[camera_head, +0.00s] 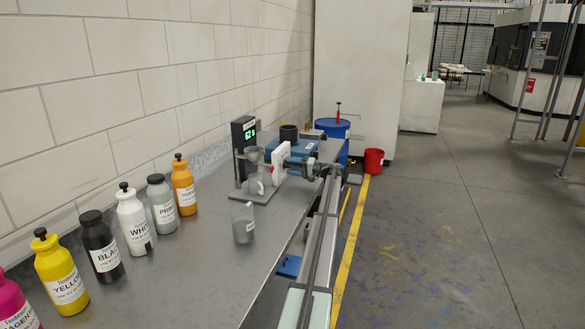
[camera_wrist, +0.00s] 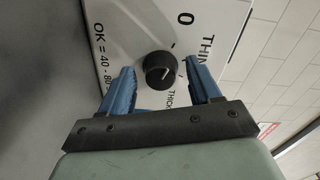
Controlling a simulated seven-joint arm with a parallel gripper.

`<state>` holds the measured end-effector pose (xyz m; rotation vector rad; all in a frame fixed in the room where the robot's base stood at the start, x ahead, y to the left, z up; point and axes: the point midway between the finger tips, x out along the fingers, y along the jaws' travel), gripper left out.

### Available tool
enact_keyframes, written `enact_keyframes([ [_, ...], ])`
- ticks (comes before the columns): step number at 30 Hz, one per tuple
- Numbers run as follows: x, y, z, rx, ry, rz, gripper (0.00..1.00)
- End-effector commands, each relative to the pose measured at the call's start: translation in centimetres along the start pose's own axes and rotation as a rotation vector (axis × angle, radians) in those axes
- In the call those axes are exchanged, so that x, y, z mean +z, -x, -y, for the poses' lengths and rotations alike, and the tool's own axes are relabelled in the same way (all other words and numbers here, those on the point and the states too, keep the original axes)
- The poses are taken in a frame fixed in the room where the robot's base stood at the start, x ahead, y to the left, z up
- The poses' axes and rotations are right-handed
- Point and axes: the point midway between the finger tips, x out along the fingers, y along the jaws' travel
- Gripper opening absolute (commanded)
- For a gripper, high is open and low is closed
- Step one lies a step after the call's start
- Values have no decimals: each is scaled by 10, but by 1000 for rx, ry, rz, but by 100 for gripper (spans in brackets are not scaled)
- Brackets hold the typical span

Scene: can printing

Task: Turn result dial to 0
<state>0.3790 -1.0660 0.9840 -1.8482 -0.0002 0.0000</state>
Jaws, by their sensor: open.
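The result dial (camera_wrist: 157,71) is a round black knob on a white panel (camera_wrist: 140,35) in the wrist view. A "0" is printed above it, "THIN" and "THICK" to its right, and "OK = 40 - 80" to its left. A pale pointer mark shows on the knob, pointing roughly to the upper right, between THIN and THICK. My gripper (camera_wrist: 160,68) is open, with one blue finger on each side of the knob and visible gaps between. In the head view the white panel (camera_head: 280,161) is edge-on beside my arm, and the dial is hidden.
A black post with a green readout (camera_head: 247,135) stands behind the panel, with a funnel (camera_head: 254,154) below it. A clear beaker (camera_head: 243,222) stands in front. Several ink bottles (camera_head: 133,220) line the wall side of the grey bench (camera_head: 190,275).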

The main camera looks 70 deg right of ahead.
Motion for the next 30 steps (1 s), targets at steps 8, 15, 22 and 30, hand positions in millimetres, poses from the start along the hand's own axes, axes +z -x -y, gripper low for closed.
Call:
enact_keyframes([
  [8, 0, 12, 0, 0, -1, -1, 63],
  [15, 0, 53, 0, 1, 0, -2, 63],
  [22, 0, 98, 0, 1, 0, -2, 63],
  [30, 0, 131, 0, 0, 0, 0, 63],
])
